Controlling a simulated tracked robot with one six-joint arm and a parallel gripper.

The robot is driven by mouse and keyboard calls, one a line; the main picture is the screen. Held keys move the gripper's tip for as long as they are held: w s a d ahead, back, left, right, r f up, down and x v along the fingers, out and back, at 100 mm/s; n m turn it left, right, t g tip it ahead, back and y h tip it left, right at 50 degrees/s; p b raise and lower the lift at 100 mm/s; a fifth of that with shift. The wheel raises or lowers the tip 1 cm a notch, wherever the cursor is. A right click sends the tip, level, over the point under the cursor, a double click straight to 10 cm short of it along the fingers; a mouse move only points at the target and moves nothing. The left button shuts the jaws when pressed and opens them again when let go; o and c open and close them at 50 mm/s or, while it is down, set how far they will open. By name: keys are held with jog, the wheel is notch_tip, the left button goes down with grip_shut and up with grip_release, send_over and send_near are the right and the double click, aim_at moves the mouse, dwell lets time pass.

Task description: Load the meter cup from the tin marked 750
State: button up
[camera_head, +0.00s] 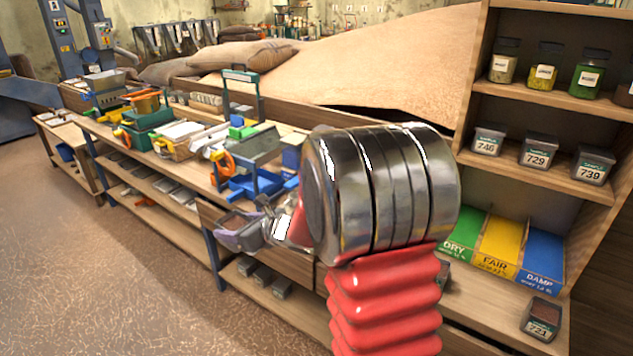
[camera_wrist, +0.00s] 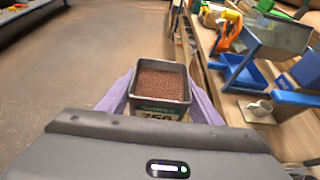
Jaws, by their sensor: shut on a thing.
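The tin marked 750 (camera_wrist: 161,85) is dark, open at the top and full of small brown grains. Its green and white label is partly hidden by my wrist. My gripper (camera_wrist: 160,92) is shut on it, with a purple finger on each side. In the head view the tin (camera_head: 234,221) is held about upright, in front of the bench edge.
Tins marked 746 (camera_head: 488,141), 729 (camera_head: 539,151) and 739 (camera_head: 593,166) stand on the right shelf. A tin marked 721 (camera_head: 541,319) stands lower, near DRY, FAIR and DAMP panels (camera_head: 500,246). Blue equipment (camera_head: 250,182) crowds the bench. The floor (camera_head: 100,260) at left is clear.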

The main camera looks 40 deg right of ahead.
jog(key=w+d+r, duration=0.1)
jog(key=d, duration=1.3)
jog(key=w+d+r, duration=0.1)
jog(key=w+d, duration=0.1)
jog(key=d, duration=1.3)
jog(key=shift+w+r, duration=0.15)
jog(key=shift+w, duration=0.05)
jog(key=shift+a, duration=0.1)
jog(key=shift+s+d+f+m+t+y, duration=0.25)
jog(key=shift+d+f+m+t+y, duration=0.1)
jog(key=shift+d+f+t+y, duration=0.25)
jog(key=shift+s+d+f+m+t+y, duration=0.2)
jog(key=shift+d+f+m+t+y, duration=0.15)
jog(key=shift+f, duration=0.3)
jog(key=shift+s+d, duration=0.15)
jog(key=shift+d, duration=0.15)
jog(key=shift+r+m+t+y, duration=0.65)
jog(key=shift+r+m+t, duration=0.2)
jog(key=shift+m+t, duration=0.4)
